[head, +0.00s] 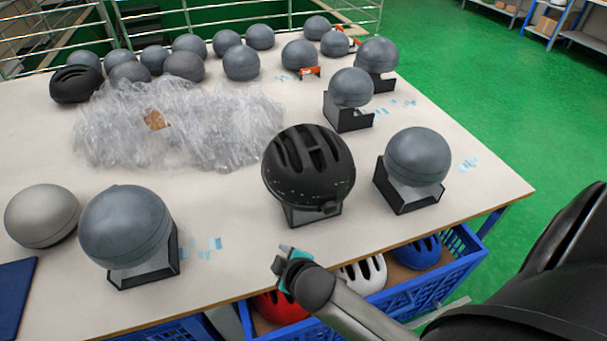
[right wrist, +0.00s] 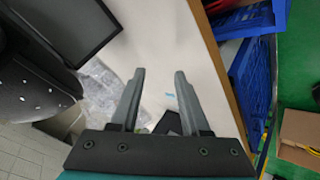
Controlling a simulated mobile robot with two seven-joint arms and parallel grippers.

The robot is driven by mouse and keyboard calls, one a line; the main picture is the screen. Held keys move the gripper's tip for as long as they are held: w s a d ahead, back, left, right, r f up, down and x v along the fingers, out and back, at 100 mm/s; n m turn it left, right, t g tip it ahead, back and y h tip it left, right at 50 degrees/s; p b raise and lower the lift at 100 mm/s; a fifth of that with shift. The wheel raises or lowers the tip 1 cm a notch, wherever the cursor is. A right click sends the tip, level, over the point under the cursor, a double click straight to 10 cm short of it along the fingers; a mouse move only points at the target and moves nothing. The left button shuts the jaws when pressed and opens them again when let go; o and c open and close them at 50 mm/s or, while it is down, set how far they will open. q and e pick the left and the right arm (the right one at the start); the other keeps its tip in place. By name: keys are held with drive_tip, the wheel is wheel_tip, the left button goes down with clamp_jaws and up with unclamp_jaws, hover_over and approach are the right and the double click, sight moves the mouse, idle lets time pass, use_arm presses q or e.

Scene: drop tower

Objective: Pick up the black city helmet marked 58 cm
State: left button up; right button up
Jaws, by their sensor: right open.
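A black vented helmet (head: 308,178) with a row of pale dots sits on a small dark stand (head: 312,214) near the table's front edge. No size mark can be read on it. A second black helmet (head: 76,84) lies at the back left of the table. My right gripper (head: 285,262) is in front of the nearer black helmet, by the table's front edge, apart from it. In the right wrist view its two fingers (right wrist: 160,72) are spread with nothing between them. A dark curved surface with white specks (right wrist: 35,92), apparently the helmet, shows at the left there. My left gripper is out of view.
Grey head forms stand around on the table (head: 240,205), one (head: 418,157) close to the helmet's right. Crumpled clear plastic (head: 175,125) lies behind left. A blue crate (head: 455,268) with helmets stands below the table's front edge. Bare tabletop lies left of the helmet.

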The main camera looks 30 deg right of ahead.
drive_tip(key=w+a+r+n+t+y, duration=0.35)
drive_tip(key=w+r+n, duration=0.4)
drive_tip(key=r, duration=0.35)
drive_tip(key=w+a+r+n+t+y, duration=0.3)
drive_tip(key=w+r+n+t, duration=0.4)
drive_tip(key=r, duration=0.5)
drive_tip(key=s+a+r+n+g+y, duration=0.1)
drive_tip(key=a+r+n+g+y, duration=0.25)
drive_tip(key=n, duration=0.45)
drive_tip(key=s+a+r+n+g+y+p, duration=0.1)
drive_tip(key=s+a+r+n+g+y, duration=0.2)
drive_tip(key=n, duration=0.5)
drive_tip(key=a+r+n+g+y, duration=0.3)
drive_tip(key=a+r+n+y, duration=0.15)
drive_tip(key=n, duration=0.45)
drive_tip(key=n+g+h+p, duration=0.1)
drive_tip(key=n+g+h, duration=0.5)
drive_tip(key=n+h, duration=1.45)
approach(296, 137)
drive_tip(key=d+f+n, duration=0.1)
drive_tip(key=w+f+y, duration=0.1)
drive_tip(key=f, duration=0.1)
drive_tip(key=shift+w+d+f+n, duration=0.1)
drive_tip(key=shift+w+d+n, duration=0.1)
drive_tip(key=shift+d+n, duration=0.2)
drive_tip(key=shift+x, duration=2.55)
